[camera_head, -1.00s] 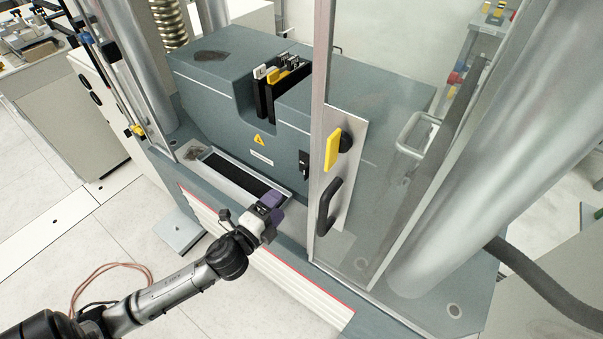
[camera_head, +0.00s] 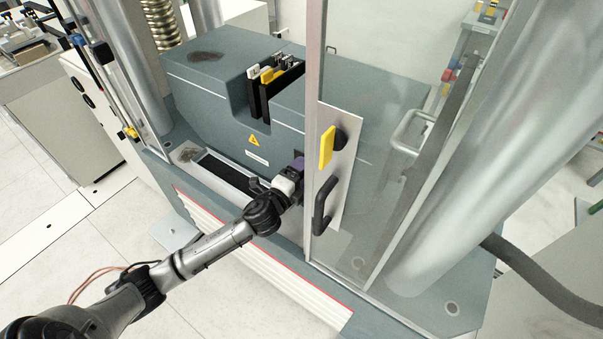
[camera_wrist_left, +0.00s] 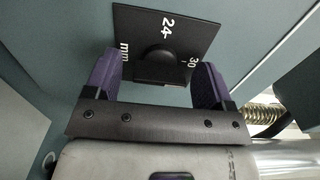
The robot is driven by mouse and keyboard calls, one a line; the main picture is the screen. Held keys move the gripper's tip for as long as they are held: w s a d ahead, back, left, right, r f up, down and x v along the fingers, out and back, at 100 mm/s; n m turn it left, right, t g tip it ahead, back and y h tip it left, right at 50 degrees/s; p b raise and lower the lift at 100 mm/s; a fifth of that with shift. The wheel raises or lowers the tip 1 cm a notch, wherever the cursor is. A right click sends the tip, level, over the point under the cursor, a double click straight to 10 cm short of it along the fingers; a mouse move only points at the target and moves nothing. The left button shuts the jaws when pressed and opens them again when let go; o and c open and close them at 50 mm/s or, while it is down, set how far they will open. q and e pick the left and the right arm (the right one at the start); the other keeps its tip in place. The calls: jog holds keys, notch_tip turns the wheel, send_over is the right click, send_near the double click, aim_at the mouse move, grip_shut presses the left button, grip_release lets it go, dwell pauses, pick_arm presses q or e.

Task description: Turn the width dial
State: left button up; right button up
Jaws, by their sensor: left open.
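The width dial is a black square plate (camera_wrist_left: 200,22) with white marks "24", "30" and "mm" and a round black knob (camera_wrist_left: 160,58) with a bar across it. My left gripper (camera_wrist_left: 155,70) is open in the left wrist view, its two purple fingers on either side of the knob with gaps visible. In the head view my left gripper (camera_head: 298,168) is at the front face of the grey block, just left of the clear door's edge, and largely hides the dial. My right gripper is not in view.
The clear door (camera_head: 316,120) with its yellow latch (camera_head: 327,146) and black handle (camera_head: 325,205) stands close right of my left gripper. The grey block (camera_head: 215,110) holds a slot with black and yellow parts. A dark tray (camera_head: 225,172) lies below it.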

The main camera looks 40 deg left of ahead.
pick_arm(q)
jog(key=shift+w, duration=0.2)
jog(key=shift+c, duration=0.2)
jog(key=c, duration=0.9)
